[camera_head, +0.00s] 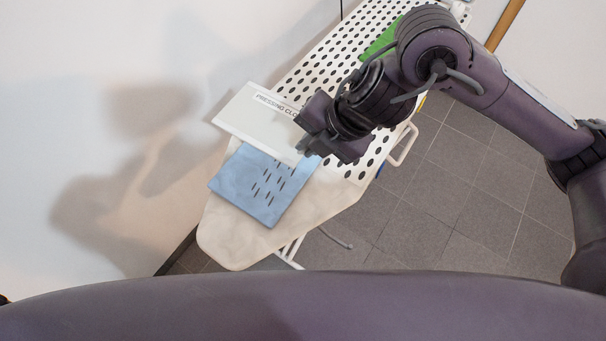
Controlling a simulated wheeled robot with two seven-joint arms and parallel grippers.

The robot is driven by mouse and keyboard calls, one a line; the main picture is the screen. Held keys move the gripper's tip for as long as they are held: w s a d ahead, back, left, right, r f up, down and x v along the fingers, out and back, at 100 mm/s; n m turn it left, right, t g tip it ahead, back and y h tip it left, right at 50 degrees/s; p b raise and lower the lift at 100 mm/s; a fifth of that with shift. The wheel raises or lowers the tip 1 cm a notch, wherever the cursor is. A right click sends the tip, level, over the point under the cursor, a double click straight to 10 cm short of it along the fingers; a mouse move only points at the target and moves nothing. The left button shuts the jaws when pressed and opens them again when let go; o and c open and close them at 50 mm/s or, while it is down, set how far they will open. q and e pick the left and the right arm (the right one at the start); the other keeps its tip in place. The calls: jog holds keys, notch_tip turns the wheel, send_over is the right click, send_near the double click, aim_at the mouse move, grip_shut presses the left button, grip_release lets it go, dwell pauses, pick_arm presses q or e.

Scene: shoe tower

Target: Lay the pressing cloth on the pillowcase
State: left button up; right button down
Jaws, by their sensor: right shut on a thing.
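The pressing cloth (254,124) is a stiff-looking white panel with a dark printed label along its upper edge. My right gripper (306,146) is shut on its right side. The cloth is over the upper part of the blue pillowcase (242,187) and hides that part; whether they touch I cannot tell. The pillowcase lies on the near end of the ironing board, with dark slits showing on it. The gripper's fingertips are mostly hidden by its own body. My left gripper is not in view.
The ironing board (223,235) has a pale rounded near end and a white perforated part running to the upper right. A green item (380,42) lies farther along it, partly behind my right arm. A white wall is at the left; grey tiled floor (440,190) is at the right.

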jog(key=shift+w+a+f+b, duration=0.1)
jog(key=shift+f+b, duration=0.5)
jog(key=shift+f, duration=2.9)
jog(key=shift+a+f+b, duration=0.1)
jog(key=shift+f+b, duration=0.5)
jog(key=shift+f, duration=2.9)
jog(key=c, duration=1.5)
grip_release()
jog(key=shift+c, duration=0.2)
